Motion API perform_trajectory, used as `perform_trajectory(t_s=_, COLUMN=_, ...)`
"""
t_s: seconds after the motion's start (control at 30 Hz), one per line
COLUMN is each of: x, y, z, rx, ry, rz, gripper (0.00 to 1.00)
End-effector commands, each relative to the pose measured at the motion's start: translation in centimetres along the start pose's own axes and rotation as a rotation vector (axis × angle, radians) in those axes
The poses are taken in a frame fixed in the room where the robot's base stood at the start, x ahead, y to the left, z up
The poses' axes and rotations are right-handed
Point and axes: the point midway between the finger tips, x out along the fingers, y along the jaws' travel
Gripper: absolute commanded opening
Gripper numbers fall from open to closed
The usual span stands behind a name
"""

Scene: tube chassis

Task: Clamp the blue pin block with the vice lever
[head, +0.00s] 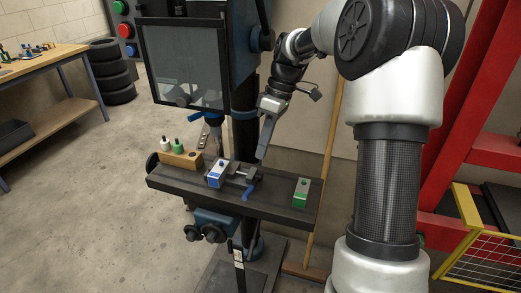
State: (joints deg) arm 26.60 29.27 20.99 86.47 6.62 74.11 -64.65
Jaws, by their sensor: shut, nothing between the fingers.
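The blue pin block (214,175), with a grey top and a small blue pin, sits at the left side of the vice (240,176) on the dark drill-press table (275,208). The vice lever (248,192) is blue and points down toward the table's front edge. Whether the jaws touch the block is too small to tell. My gripper (261,156) is shut and empty, pointing down above and behind the vice, apart from the lever and the block.
A wooden holder (180,160) with a white and a green pin piece stands at the table's left. A green block (301,192) stands at the right. The drill press guard (185,65) and chuck (211,120) hang above the left half. The table is bare between vice and green block.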

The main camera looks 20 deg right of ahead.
Motion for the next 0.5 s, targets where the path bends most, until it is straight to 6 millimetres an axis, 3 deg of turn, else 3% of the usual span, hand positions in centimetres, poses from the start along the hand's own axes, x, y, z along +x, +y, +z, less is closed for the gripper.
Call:
perform_trajectory(t_s=0.2, x=5.2, y=-0.1, z=0.1, rx=0.001, ry=0.0, rz=-0.006, gripper=0.0)
perform_trajectory(t_s=0.5, x=10.1, y=-0.1, z=0.0, rx=0.002, ry=0.001, rz=-0.005, gripper=0.0)
